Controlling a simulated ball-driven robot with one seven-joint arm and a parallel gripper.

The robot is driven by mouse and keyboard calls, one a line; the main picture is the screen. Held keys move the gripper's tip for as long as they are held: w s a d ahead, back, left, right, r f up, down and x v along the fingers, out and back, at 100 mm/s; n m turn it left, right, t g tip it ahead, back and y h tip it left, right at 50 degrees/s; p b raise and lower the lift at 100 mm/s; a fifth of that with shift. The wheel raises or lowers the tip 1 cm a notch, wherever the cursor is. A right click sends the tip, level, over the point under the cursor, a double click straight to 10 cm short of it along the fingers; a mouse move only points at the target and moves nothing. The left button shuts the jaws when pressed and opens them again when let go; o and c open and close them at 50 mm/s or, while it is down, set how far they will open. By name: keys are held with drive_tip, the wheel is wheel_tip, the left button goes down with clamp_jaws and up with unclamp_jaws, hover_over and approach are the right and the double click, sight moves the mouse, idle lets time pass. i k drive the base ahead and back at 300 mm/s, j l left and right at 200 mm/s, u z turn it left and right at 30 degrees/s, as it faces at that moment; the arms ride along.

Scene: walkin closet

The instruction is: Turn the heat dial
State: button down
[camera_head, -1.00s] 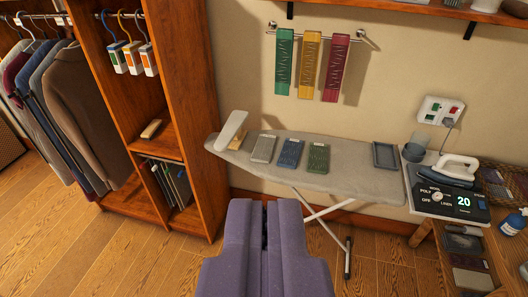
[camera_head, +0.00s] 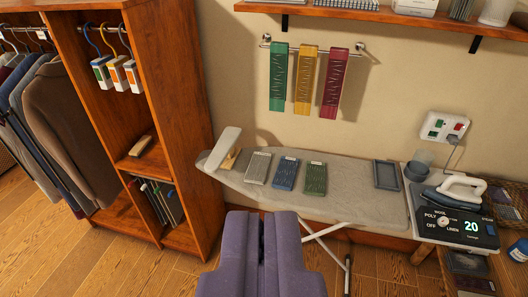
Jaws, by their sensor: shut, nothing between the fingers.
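The heat dial (camera_head: 443,221) is a small round light knob on the dark front panel of the steam station (camera_head: 460,228) at the right. Labels OFF, POLY, WOOL and LINEN stand around it, and a display (camera_head: 472,227) beside it reads 20. A white iron (camera_head: 461,189) rests on top of the station. My gripper (camera_head: 262,216), purple, is shut and empty at the bottom centre. It is well to the left of the dial, in front of the ironing board, and touches nothing that I can see.
The ironing board (camera_head: 345,208) holds three folded cloths, a grey tray (camera_head: 386,175) and a white sleeve board (camera_head: 224,149). A wooden wardrobe (camera_head: 181,90) stands left. Three cloths hang on a wall rail (camera_head: 318,50). A shelf (camera_head: 400,16) runs above. A socket (camera_head: 444,127) is above the iron.

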sight(443, 221)
drive_tip(key=i+l+z, duration=0.15)
drive_tip(key=i+l, duration=0.3)
drive_tip(key=l, duration=0.35)
drive_tip(key=i+l+z, duration=0.2)
drive_tip(key=i+l, duration=0.3)
drive_tip(key=l, duration=0.25)
drive_tip(key=i+l+z, duration=0.15)
drive_tip(key=i+l, duration=0.35)
drive_tip(key=l, duration=0.15)
